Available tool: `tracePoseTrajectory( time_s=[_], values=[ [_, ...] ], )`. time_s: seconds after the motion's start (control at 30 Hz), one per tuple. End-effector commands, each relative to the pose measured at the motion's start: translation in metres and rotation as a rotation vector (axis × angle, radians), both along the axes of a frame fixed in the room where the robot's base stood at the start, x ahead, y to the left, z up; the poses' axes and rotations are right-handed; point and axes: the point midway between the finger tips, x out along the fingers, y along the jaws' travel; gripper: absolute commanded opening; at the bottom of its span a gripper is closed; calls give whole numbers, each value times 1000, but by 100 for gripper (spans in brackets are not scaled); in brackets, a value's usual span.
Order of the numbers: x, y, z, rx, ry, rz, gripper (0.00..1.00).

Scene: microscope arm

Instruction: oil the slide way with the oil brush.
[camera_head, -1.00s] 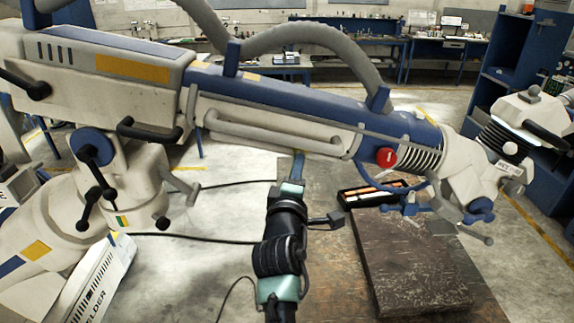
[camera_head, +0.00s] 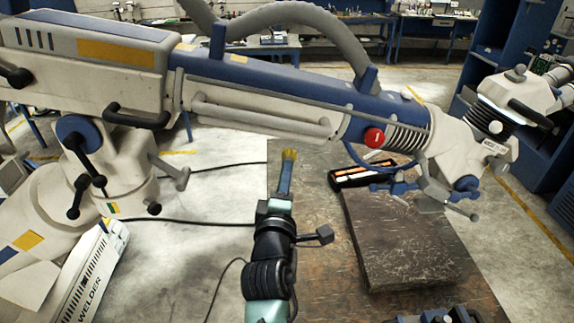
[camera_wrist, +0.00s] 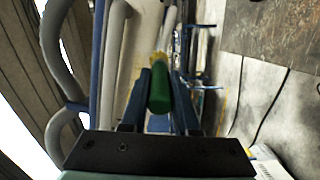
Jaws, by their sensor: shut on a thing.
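My gripper (camera_head: 285,182) points up from the bottom middle of the head view. It is shut on the oil brush (camera_head: 289,155), whose yellowish end shows above the blue fingers. In the wrist view the brush's green handle (camera_wrist: 160,92) sits between the two fingers. The white and blue microscope arm (camera_head: 270,85) crosses the head view above the brush. A pale rod (camera_head: 255,117) runs along its side; I cannot tell for sure which part is the slide way. The brush end appears below the arm, with a gap in the picture; depth is unclear.
A red knob (camera_head: 374,138) sits on the arm's lower side. A brown slab (camera_head: 405,235) and an open black tray (camera_head: 365,175) lie on the worn table (camera_head: 320,250) to the right. A blue clamp-like tool (camera_head: 430,316) is at the bottom edge. Cables cross the floor on the left.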

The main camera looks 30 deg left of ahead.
Motion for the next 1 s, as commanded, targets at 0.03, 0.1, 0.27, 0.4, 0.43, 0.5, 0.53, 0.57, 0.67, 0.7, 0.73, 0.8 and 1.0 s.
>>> tracePoseTrajectory(
  time_s=[0.03,0.1,0.27,0.4,0.43,0.5,0.53,0.57,0.67,0.7,0.73,0.8,1.0],
  values=[
    [-2,-1,-1,0,-1,0,0],
    [-3,-1,-1,0,-1,0,0],
    [-3,-1,-1,0,-2,1,0],
    [-4,-2,-3,0,-1,0,0],
    [-6,-3,-4,1,0,0,0],
    [-10,-5,-7,1,2,0,0],
    [-12,-6,-9,1,2,-1,0],
    [-14,-8,-10,1,2,-1,0],
    [-21,-10,-15,1,2,0,0],
    [-22,-11,-16,1,0,0,0],
    [-23,-12,-17,1,0,0,0],
    [-25,-12,-18,0,0,0,0],
    [-25,-12,-18,1,-1,1,0]
  ],
)
